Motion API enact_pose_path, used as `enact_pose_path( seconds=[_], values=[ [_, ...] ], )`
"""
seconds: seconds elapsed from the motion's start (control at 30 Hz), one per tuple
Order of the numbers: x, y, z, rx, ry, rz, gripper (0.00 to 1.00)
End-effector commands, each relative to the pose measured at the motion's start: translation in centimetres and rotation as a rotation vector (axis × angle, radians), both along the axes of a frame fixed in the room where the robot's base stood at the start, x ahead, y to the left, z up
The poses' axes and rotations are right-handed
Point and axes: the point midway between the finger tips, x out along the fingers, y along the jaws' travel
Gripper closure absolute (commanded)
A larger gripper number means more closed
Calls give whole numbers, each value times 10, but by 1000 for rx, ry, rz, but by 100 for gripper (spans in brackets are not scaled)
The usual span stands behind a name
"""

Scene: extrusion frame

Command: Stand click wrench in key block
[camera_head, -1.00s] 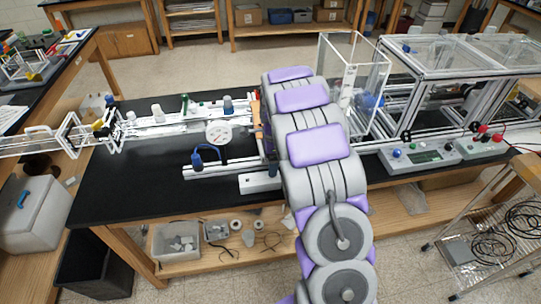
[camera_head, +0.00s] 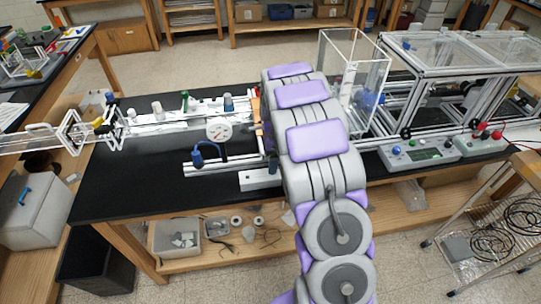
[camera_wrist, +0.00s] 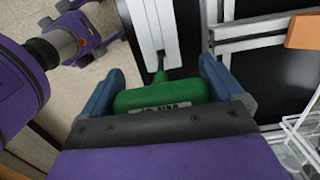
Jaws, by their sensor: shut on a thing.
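My gripper (camera_wrist: 160,76) shows in the wrist view with its two blue fingers on either side of a green handle. It is shut on this handle, which I take as the click wrench (camera_wrist: 168,95). The handle has a pale label, and a thin dark shaft points away from it toward a metal extrusion. The wrench's far end is not clear. In the head view my arm hides the gripper and the wrench. I cannot tell which thing is the key block.
A metal extrusion (camera_wrist: 150,30) lies just beyond the handle. An orange block (camera_wrist: 304,31) and a white wire rack are at the right. In the head view, a round gauge (camera_head: 219,131) and a clear box (camera_head: 350,75) flank my arm. The black table (camera_head: 130,190) is bare at front left.

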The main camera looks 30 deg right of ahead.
Motion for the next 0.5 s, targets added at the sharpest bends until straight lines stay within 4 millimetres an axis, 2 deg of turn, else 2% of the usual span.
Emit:
enact_pose_path(
  seconds=[0.5],
  values=[
    [0,0,-4,0,1,0,70]
  ],
)
